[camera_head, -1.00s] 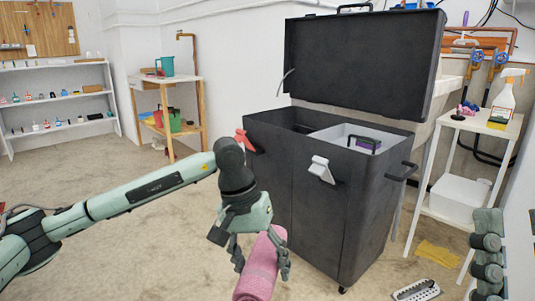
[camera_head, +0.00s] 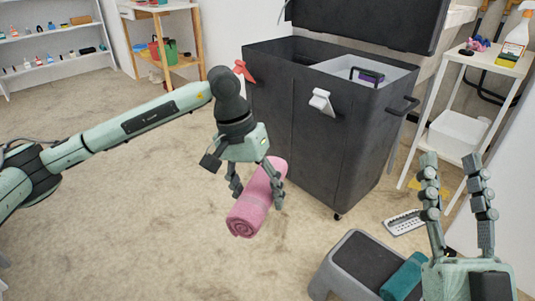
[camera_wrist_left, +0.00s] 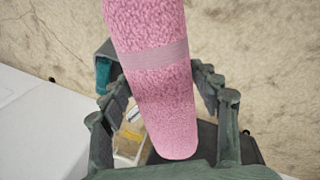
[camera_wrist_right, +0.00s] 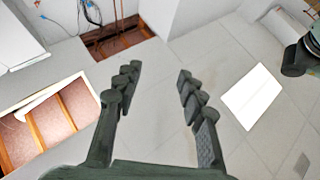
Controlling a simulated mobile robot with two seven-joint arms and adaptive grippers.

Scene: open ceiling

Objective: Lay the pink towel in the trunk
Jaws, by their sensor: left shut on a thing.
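The rolled pink towel (camera_head: 258,200) hangs tilted in my left gripper (camera_head: 256,190), which is shut around it, in front of and left of the trunk. The towel fills the middle of the left wrist view (camera_wrist_left: 155,80). The trunk (camera_head: 325,150) is a tall dark grey wheeled box with its lid (camera_head: 380,22) raised. A light grey tray (camera_head: 340,68) with a purple item (camera_head: 371,76) sits inside at its right; the left part looks dark and its floor is hidden. My right gripper (camera_head: 456,165) is open and empty, pointing up; it also shows in the right wrist view (camera_wrist_right: 158,75).
A grey step stool (camera_head: 345,262) with a teal towel (camera_head: 404,277) stands low in front. A white side table (camera_head: 490,60) with a spray bottle (camera_head: 520,30) is right of the trunk. A power strip (camera_head: 404,222) lies on the floor. The carpet at left is free.

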